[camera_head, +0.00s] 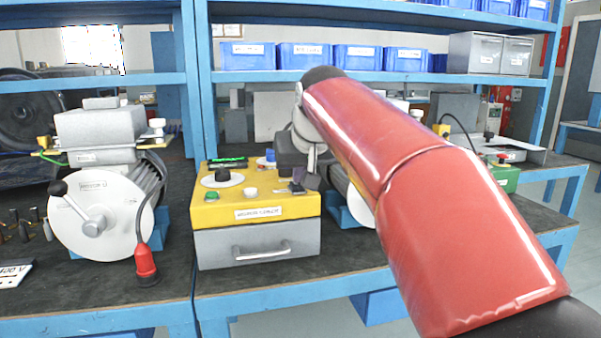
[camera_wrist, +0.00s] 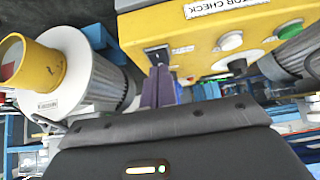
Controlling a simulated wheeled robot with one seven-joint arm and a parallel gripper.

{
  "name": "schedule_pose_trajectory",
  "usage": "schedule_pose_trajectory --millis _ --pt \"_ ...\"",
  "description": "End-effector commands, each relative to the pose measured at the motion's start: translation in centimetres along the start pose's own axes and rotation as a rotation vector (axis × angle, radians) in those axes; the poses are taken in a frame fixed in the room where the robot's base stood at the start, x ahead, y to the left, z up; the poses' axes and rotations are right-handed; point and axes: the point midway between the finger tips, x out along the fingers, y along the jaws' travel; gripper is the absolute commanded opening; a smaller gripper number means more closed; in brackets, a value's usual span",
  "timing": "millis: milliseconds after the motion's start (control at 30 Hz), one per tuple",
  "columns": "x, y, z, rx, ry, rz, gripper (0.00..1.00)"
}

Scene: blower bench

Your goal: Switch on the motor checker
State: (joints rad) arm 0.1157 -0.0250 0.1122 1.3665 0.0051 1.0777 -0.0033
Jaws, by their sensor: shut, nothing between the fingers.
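The motor checker (camera_head: 285,208) is a box with a yellow sloped top and a grey drawer front with a handle, on the bench left of my arm. Its top carries a black knob on a white dial, a green button (camera_head: 211,197) and a white button (camera_head: 250,192). My gripper (camera_head: 300,186) is over the right side of this top, partly hiding it. In the wrist view, my shut, empty fingers (camera_wrist: 158,88) point at the yellow panel (camera_wrist: 185,55), close to a black rocker switch (camera_wrist: 157,59). Whether they touch it I cannot tell.
A motor with a round white face (camera_head: 110,225) and a red plug (camera_head: 146,263) stand to the left. Another motor (camera_head: 352,205) is partly hidden behind my arm at right. Blue bins (camera_head: 305,56) line the shelf above. A green box (camera_head: 505,180) is at far right.

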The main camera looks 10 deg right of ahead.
Motion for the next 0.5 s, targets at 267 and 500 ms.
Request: schedule_pose_trajectory --millis 267,500 --pt "-0.23 0.00 -0.20 0.000 0.000 0.000 0.00" --pt "-0.90 0.00 -0.82 0.000 0.001 0.000 0.00"
